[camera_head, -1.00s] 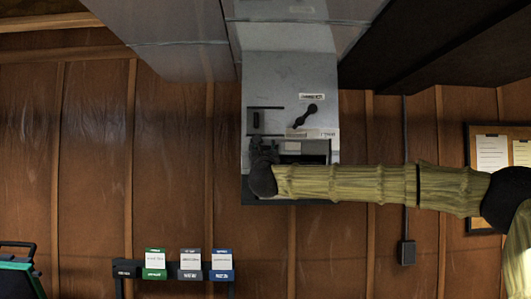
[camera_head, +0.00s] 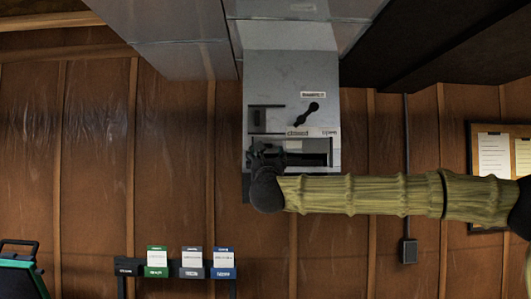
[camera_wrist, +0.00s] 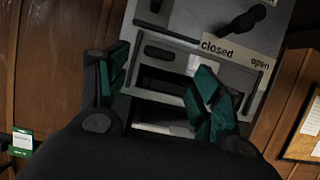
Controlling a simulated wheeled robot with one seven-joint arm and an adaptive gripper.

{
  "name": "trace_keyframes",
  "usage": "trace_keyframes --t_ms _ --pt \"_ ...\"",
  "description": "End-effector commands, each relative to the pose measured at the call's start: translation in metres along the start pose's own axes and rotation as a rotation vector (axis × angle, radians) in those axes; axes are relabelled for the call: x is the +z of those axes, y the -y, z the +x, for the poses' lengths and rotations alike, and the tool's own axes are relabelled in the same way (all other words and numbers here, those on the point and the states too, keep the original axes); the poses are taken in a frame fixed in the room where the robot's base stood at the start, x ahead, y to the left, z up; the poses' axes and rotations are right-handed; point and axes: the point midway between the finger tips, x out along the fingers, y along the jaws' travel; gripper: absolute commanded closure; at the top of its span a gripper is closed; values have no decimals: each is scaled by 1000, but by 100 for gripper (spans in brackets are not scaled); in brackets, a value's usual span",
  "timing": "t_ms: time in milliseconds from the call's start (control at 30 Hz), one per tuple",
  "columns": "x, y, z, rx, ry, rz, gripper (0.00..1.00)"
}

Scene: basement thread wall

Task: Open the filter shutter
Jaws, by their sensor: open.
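A grey metal filter housing (camera_head: 291,75) hangs on the wall under a duct. Its front carries a black lever (camera_head: 306,113), tilted, above a label strip (camera_head: 312,132). In the wrist view the strip reads "closed" (camera_wrist: 216,48) at left and "open" (camera_wrist: 260,62) at right; the lever (camera_wrist: 245,22) slants down-left toward "closed". Below is a grey slotted panel (camera_wrist: 185,70) with dark openings. My gripper (camera_wrist: 160,88) is open in front of the lower panel, its teal fingers apart with nothing visible between them. In the head view my gripper (camera_head: 265,155) overlaps the housing's lower left.
A rack with green, grey and blue cards (camera_head: 191,262) stands at lower left. A green and black object (camera_head: 18,270) is at the left edge. A notice board (camera_head: 497,155) and a conduit box (camera_head: 408,251) are on the right wall.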

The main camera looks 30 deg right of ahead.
Motion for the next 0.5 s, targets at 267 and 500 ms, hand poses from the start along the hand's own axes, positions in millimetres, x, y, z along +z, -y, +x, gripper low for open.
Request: trace_keyframes --t_ms 267,500 --pt "0 0 -37 0 0 2 34" --pt "0 1 -44 -1 0 1 34"
